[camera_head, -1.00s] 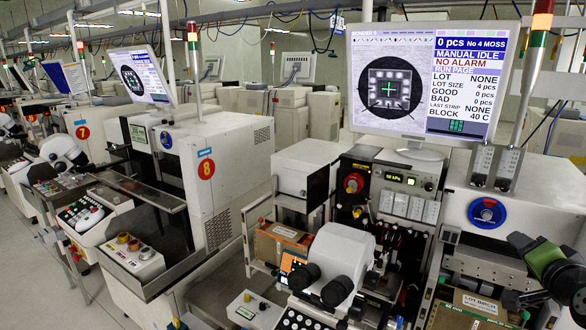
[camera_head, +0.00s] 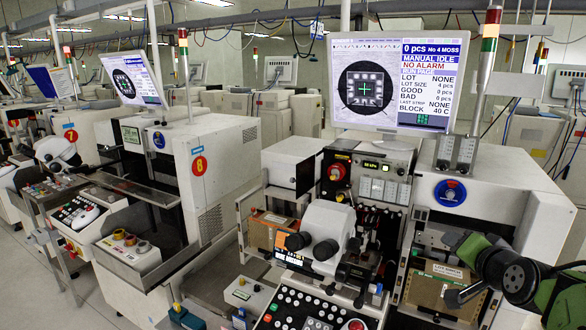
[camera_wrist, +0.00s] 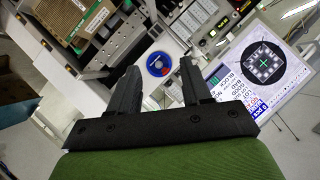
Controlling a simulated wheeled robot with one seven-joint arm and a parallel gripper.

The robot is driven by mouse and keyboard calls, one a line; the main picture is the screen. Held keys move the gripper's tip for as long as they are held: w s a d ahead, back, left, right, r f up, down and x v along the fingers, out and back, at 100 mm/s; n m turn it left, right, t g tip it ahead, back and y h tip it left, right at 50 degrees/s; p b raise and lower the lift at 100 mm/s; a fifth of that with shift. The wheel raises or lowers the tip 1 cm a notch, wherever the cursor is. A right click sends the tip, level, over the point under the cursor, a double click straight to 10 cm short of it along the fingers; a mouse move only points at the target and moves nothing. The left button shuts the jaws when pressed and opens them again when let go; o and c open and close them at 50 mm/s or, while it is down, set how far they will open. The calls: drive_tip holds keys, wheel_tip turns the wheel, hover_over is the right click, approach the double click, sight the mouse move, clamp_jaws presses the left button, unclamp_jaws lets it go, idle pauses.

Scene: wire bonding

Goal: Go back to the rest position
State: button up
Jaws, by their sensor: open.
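My gripper (camera_wrist: 159,72) shows in the wrist view with its two black fingers spread apart. The space between the fingers is empty, and a white machine side with a round blue label (camera_wrist: 158,65) shows behind it. In the head view my green and black arm comes in from the lower right. Its end is near the right bonding machine's front, by a brown box (camera_head: 440,287) that it partly overlaps in the picture. I cannot tell the distance between them. I see nothing held.
The wire bonder has a microscope (camera_head: 327,235), a keypad panel (camera_head: 300,312) and a monitor (camera_head: 392,80) above it. A second bonder (camera_head: 228,160) stands to the left, with more machines beyond. Bare floor (camera_head: 95,300) shows at the lower left.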

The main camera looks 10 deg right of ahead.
drive_tip(key=s+a+f+n+g+y, duration=0.2)
drive_tip(key=s+a+n, duration=0.1)
drive_tip(key=a, duration=0.7)
drive_tip(key=s+a+f+n+g+y, duration=0.15)
drive_tip(key=a+n, duration=0.25)
drive_tip(key=a, duration=0.7)
drive_tip(key=s+a+f+n+g, duration=0.2)
drive_tip(key=s+a, duration=0.2)
drive_tip(key=s, duration=0.4)
drive_tip(key=s+a+f+n+g, duration=0.1)
drive_tip(key=s+a+f+n, duration=0.1)
drive_tip(key=s, duration=0.6)
drive_tip(key=shift+s+a+f+n+g+y, duration=0.3)
drive_tip(key=shift+a+f, duration=0.4)
drive_tip(key=shift+a, duration=0.3)
